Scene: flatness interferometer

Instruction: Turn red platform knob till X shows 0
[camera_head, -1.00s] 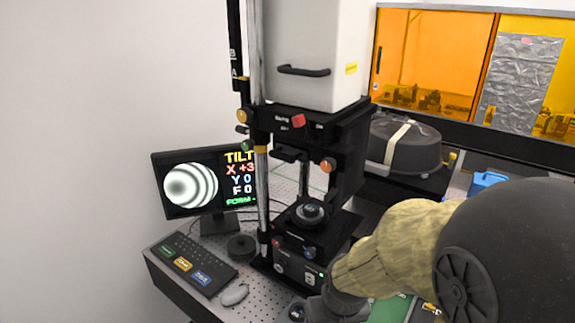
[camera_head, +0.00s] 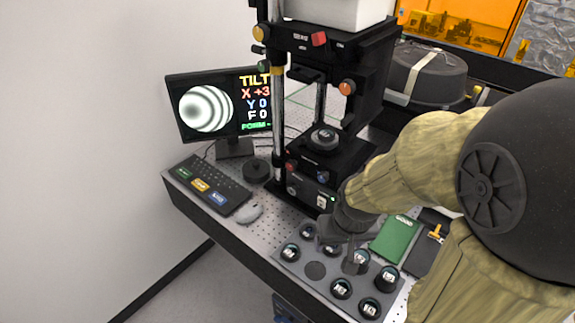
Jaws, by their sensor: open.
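The red platform knob (camera_head: 291,167) is a small red disc on the left front of the black instrument's lower stage. A blue knob (camera_head: 322,177) sits to its right. The monitor (camera_head: 222,107) at the left shows curved fringes and reads TILT, X +3, Y 0, F 0. My gripper (camera_head: 343,248) is open and points down above the tray of round parts, in front of and right of the red knob, apart from it. My arm partly hides the instrument's right base.
A dark tray (camera_head: 315,270) holds several round black parts at the table's front. A keyboard (camera_head: 208,184), mouse (camera_head: 250,213) and black puck (camera_head: 257,171) lie left of the instrument. A green book (camera_head: 395,238) lies right. A larger red knob (camera_head: 319,39) is higher up.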

